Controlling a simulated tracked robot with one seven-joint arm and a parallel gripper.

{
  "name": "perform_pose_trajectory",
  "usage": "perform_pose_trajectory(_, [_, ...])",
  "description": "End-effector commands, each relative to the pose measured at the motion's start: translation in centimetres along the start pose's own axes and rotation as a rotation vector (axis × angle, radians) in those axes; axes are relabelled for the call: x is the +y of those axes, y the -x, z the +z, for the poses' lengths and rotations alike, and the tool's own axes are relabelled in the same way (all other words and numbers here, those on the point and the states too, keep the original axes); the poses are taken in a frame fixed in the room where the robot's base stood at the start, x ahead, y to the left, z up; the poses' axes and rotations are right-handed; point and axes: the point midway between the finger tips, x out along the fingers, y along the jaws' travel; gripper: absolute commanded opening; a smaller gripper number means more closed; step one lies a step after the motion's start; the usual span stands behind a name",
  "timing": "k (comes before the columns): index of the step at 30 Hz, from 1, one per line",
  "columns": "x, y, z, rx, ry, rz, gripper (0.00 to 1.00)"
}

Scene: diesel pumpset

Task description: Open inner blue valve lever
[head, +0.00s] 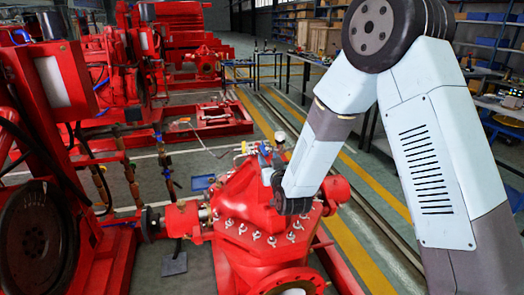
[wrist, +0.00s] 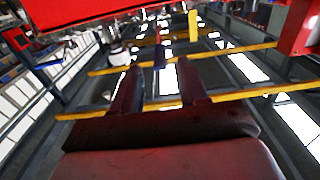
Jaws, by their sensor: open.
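The red pump (head: 262,225) stands in the middle of the head view. Small blue parts (head: 265,152) show on top of it, beside my arm's end; I cannot tell which one is the inner valve lever. In the wrist view my gripper (wrist: 158,70) is open, with two dark fingers apart. A small dark-blue upright piece (wrist: 160,55) shows between and beyond the fingertips, perhaps the lever; contact cannot be told. In the head view my arm hides much of the gripper and the pump top behind it.
A white-topped fitting (head: 280,137) stands by the blue parts and appears left of the fingers in the wrist view (wrist: 118,52). A red engine with a dark wheel (head: 38,235) fills the left.

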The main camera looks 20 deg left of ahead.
Motion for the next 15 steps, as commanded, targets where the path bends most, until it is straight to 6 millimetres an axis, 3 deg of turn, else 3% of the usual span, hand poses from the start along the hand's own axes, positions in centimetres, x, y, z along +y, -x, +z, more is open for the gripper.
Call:
perform_pose_trajectory(9, [-0.1, -5.3, 0.0, 0.001, -0.001, -0.001, 0.44])
perform_pose_trajectory(15, [-0.1, -7.2, 0.0, 0.0, 0.0, -0.001, 0.44])
